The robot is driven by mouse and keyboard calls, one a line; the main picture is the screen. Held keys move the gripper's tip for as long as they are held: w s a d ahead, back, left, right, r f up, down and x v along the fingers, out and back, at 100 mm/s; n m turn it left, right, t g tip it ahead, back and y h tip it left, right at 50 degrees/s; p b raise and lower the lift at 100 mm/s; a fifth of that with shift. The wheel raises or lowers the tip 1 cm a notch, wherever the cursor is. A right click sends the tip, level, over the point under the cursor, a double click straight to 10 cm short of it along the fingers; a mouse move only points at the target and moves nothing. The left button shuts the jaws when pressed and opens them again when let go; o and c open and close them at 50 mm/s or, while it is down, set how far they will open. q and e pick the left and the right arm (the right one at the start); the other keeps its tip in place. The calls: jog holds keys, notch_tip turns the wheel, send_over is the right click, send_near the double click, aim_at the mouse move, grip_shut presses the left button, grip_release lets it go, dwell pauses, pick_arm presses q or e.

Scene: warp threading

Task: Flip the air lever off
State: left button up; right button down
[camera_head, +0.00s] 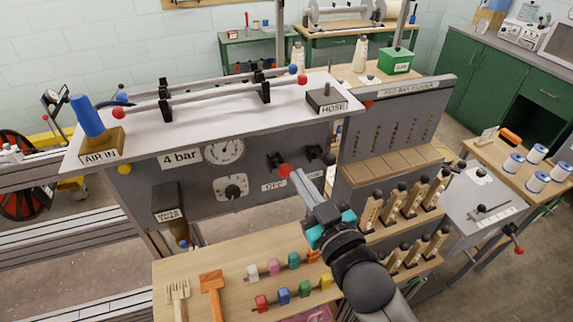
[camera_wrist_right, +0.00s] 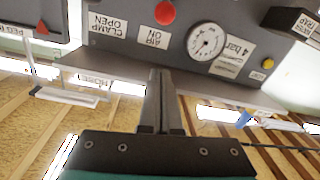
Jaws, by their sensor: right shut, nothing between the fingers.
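The air lever shows as a red ball knob (camera_head: 284,170) on the front of the grey panel, beside dark brackets. The same knob shows in the right wrist view (camera_wrist_right: 165,12), near a sign (camera_wrist_right: 154,38) reading AIR ON. My right gripper (camera_head: 295,178) is shut and empty, with its tips close to the knob in the head view. In the right wrist view its closed fingers (camera_wrist_right: 160,75) point at the panel, with the knob beyond the tips. I cannot tell whether they touch. The lever's shaft is mostly hidden. My left gripper is out of view.
A round gauge (camera_head: 224,151) and a dial (camera_head: 231,187) sit left of the knob. Another dark knob (camera_head: 328,158) is close on the right. A wooden bench (camera_head: 215,268) with coloured pegs lies below, and wooden holders (camera_head: 415,200) stand right of my arm.

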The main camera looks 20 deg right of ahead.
jog(key=p, duration=0.1)
send_over(285, 173)
jog(key=shift+w+a+r, duration=0.1)
jog(key=shift+w+a, duration=0.15)
jog(key=shift+w, duration=0.1)
jog(key=f, duration=0.3)
jog(key=shift+s+d, duration=0.3)
jog(key=shift+s, duration=0.05)
jog(key=shift+s+f, duration=0.15)
jog(key=shift+f, duration=0.3)
